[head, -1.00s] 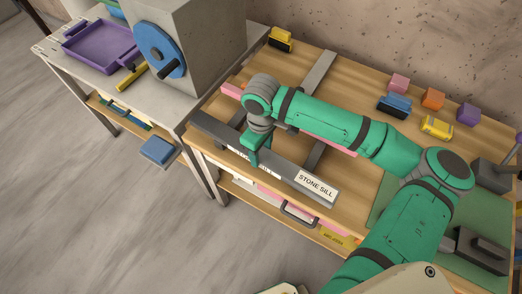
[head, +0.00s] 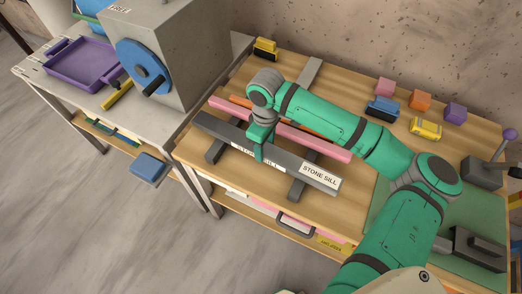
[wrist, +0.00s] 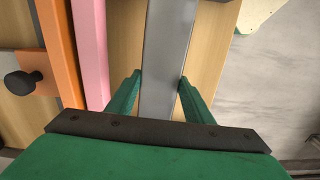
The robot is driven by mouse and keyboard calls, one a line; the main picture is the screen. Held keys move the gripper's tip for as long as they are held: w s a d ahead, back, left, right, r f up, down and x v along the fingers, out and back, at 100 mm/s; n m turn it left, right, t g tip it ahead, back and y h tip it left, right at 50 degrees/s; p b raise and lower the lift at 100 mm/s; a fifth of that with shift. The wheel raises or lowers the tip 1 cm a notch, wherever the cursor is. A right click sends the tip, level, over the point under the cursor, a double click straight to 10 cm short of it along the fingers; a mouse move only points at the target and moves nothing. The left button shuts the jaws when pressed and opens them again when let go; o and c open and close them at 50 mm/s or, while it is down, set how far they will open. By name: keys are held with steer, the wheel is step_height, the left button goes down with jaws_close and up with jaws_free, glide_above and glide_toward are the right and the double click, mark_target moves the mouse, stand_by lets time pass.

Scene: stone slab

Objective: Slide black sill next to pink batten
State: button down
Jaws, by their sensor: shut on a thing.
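The black sill (head: 285,162) is a long dark bar with white STONE SILL labels, lying across two grey rails on the wooden bench. The pink batten (head: 325,146) lies roughly parallel behind it. My gripper (head: 258,148) is shut on the sill near its middle, from above. In the wrist view, the sill (wrist: 170,50) runs between my fingers (wrist: 158,92), its top looking lighter grey. The pink batten (wrist: 91,50) is to its left there, with a strip of bare wood between them. My arm hides part of the batten in the head view.
An orange strip (wrist: 57,50) lies against the batten's far side, with a black knob (wrist: 20,82) beyond it. The rails (head: 302,187) show in front of the sill. Coloured blocks (head: 420,100) and toy vehicles stand at the back. A grey machine with a blue wheel (head: 142,66) stands left.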

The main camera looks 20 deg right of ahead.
steer(key=shift+w+d, duration=0.8)
steer(key=shift+d, duration=0.25)
steer(key=c, duration=0.8)
jaws_free()
steer(key=shift+r, duration=0.1)
step_height(320, 180, up, 11)
steer(key=shift+f, duration=0.2)
